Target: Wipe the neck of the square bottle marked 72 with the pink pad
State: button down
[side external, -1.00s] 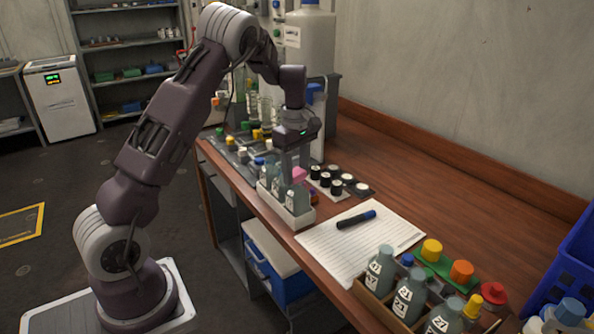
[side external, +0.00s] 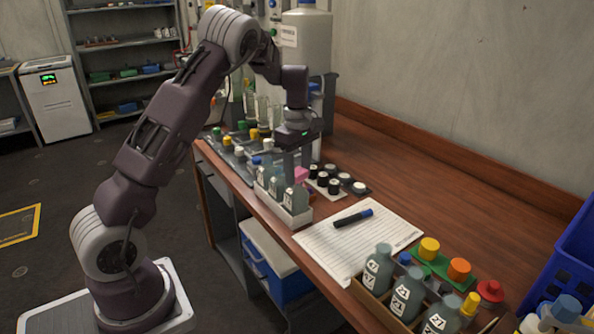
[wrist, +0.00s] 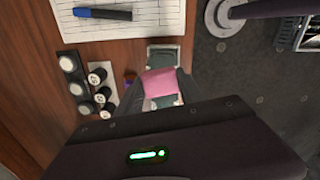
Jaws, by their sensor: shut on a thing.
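The pink pad (side external: 301,174) is held at the tip of my gripper (side external: 297,168), which is shut on it. In the wrist view the pink pad (wrist: 160,88) covers part of what lies beneath. Several grey-green square bottles (side external: 275,187) stand upright in a white tray (side external: 297,218) directly below the gripper. The pad is at about the height of their necks, beside or just above the right-hand ones. I cannot tell whether it touches a neck. The labels in this tray are too small to read, so I cannot pick out the bottle marked 72.
Black and white capped vials (side external: 334,185) stand just right of the tray. A wooden box (side external: 366,297) of numbered bottles is at the near end.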

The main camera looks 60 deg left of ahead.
jog(key=shift+s+d, duration=0.4)
jog(key=shift+d, duration=0.1)
jog(key=shift+a, duration=0.95)
jog(key=shift+d, duration=0.1)
jog(key=shift+d, duration=0.35)
jog(key=shift+s+f, duration=0.15)
jog(key=shift+s, duration=0.35)
